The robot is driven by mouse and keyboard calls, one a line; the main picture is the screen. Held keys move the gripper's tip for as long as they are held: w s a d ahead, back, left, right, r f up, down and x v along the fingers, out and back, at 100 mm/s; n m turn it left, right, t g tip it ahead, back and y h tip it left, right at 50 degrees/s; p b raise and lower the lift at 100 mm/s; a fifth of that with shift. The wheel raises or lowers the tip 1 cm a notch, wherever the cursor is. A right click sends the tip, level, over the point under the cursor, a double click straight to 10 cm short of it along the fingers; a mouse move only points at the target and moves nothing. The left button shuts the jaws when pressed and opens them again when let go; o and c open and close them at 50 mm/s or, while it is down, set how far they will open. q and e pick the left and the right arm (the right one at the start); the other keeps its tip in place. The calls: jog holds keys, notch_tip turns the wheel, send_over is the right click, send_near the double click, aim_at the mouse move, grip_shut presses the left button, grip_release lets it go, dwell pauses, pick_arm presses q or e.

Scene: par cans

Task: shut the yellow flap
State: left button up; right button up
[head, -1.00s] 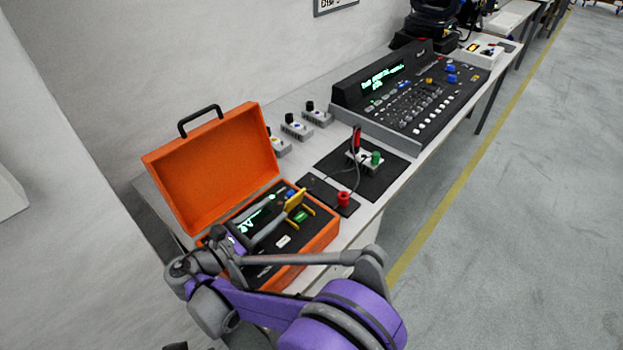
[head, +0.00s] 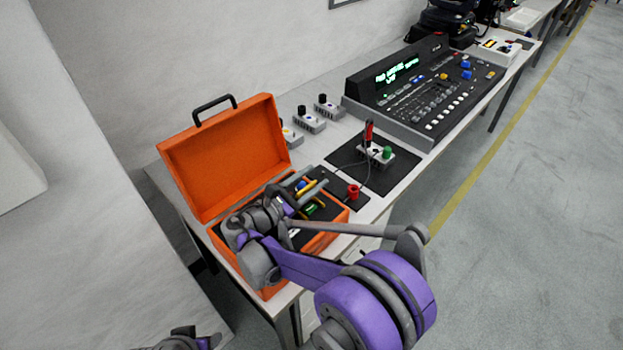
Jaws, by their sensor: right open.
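The open orange case (head: 240,160) stands on the near end of the bench with its lid raised. Inside on the dark panel, the yellow flap (head: 306,186) shows only in part, behind and beside my right gripper (head: 316,188). The flap seems still raised, but its exact angle is hard to tell. A green button (head: 311,208) shows near it. My right gripper is open, with its grey fingers at the flap; whether they touch it I cannot tell. My right wrist and forearm hide much of the case's panel.
Several small switch boxes (head: 309,121) stand behind. A large black console (head: 425,90) is farther along. The floor at right is clear.

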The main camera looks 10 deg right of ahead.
jog(key=shift+c, duration=0.3)
grip_shut()
jog(key=shift+s+m, duration=0.15)
jog(key=shift+m, duration=0.15)
jog(key=shift+s+d+f+m+b, duration=0.1)
jog(key=shift+s+d+m+b, duration=0.2)
jog(key=shift+m, duration=0.7)
jog(key=shift+s+d+f+m+b, duration=0.1)
jog(key=shift+s+d+m+b, duration=0.2)
jog(key=shift+m, duration=0.7)
jog(key=shift+o, duration=0.3)
grip_release()
jog(key=shift+a, duration=0.1)
